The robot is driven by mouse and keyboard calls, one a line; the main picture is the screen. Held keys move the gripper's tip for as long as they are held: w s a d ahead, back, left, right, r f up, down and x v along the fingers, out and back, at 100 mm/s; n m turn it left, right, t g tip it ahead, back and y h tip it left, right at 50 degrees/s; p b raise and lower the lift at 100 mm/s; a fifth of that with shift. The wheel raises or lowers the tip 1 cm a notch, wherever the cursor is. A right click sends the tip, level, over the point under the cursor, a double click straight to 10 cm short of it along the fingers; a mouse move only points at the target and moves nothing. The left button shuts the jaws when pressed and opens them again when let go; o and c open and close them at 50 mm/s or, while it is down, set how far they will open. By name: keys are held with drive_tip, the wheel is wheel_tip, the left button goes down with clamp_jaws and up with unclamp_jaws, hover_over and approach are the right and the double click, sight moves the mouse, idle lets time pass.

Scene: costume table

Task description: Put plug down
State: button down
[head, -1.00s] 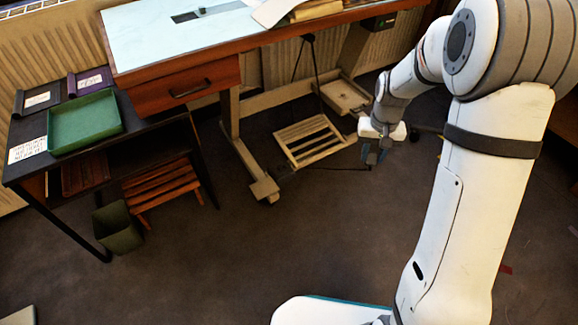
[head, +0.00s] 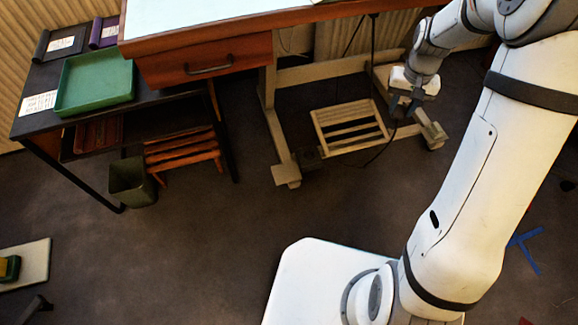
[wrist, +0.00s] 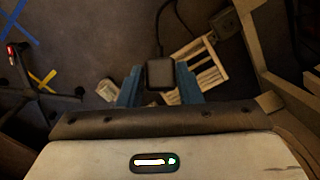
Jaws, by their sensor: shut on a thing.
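The plug (wrist: 160,74) is a dark, blocky piece between the two blue fingertips of my gripper (wrist: 160,88) in the wrist view. The gripper is shut on it, and a dark cable runs away from its far end. In the head view my gripper (head: 403,105) hangs under the desk, to the right of the slatted wooden footrest. The plug itself is hard to make out there. A thin dark cable (head: 378,156) trails from near the gripper down toward the floor by the footrest.
The footrest (head: 322,133) and the desk's wooden legs (head: 279,140) stand close to my gripper. A dark box (wrist: 222,22) lies beyond the footrest in the wrist view. A side table with a green tray (head: 128,83) and a bin (head: 133,187) are at left. Open floor lies in front.

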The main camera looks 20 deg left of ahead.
drive_tip(key=shift+w+d, duration=0.1)
drive_tip(key=shift+d, duration=0.15)
